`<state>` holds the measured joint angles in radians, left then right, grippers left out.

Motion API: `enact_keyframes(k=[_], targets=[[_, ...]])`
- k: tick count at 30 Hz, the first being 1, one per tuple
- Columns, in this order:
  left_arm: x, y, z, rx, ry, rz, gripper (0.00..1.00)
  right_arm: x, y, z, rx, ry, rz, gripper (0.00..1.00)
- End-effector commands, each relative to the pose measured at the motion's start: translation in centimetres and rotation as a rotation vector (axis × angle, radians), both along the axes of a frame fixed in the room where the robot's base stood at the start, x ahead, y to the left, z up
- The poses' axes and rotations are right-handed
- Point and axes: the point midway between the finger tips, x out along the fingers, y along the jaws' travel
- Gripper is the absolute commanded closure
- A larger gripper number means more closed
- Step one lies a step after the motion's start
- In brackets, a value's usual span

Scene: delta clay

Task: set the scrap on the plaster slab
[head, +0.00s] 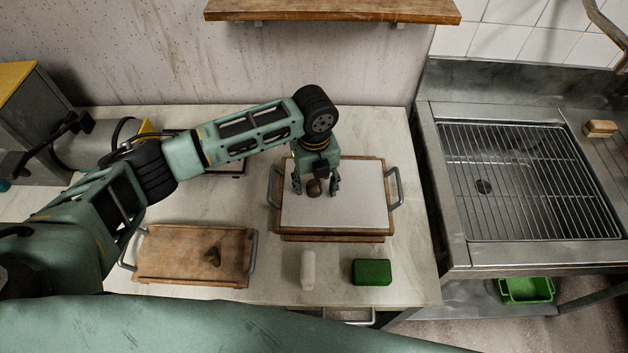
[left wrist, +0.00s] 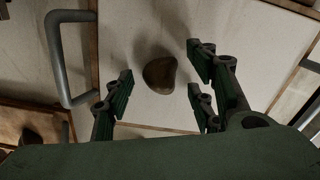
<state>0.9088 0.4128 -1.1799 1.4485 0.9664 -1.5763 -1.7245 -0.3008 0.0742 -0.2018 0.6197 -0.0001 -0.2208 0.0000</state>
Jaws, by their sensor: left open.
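The brown clay scrap (head: 314,188) rests on the pale plaster slab (head: 358,200), near the slab's middle. My left gripper (head: 316,187) is directly above the scrap, pointing down, with its fingers apart on either side of it. In the left wrist view the scrap (left wrist: 160,73) lies on the slab (left wrist: 140,30) beyond the open fingers (left wrist: 158,92), and no finger visibly touches it. The slab sits in a wooden frame with metal handles. My right gripper does not show.
A wooden tray (head: 170,255) with another dark lump (head: 212,256) stands at the front left. A sink with a wire rack (head: 530,180) is at right.

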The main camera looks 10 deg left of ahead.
Motion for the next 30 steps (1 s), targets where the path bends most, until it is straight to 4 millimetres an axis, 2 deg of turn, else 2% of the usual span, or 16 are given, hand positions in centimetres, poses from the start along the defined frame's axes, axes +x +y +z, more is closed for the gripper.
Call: enact_keyframes(k=[8,11,21,25,30], targets=[[0.1,0.0,0.7,-0.002,-0.003,0.0,0.49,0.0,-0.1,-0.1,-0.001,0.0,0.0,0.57],[0.2,-0.1,2.1,-0.003,-0.005,-0.001,0.49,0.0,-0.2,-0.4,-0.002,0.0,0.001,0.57],[0.2,-0.1,9.2,-0.001,-0.004,0.0,0.49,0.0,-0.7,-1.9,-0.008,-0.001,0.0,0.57],[0.1,-0.1,11.1,-0.002,-0.002,0.0,0.49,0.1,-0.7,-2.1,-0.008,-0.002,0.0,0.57],[0.1,-0.1,12.2,-0.001,0.0,0.0,0.49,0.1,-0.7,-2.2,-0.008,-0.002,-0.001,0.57]])
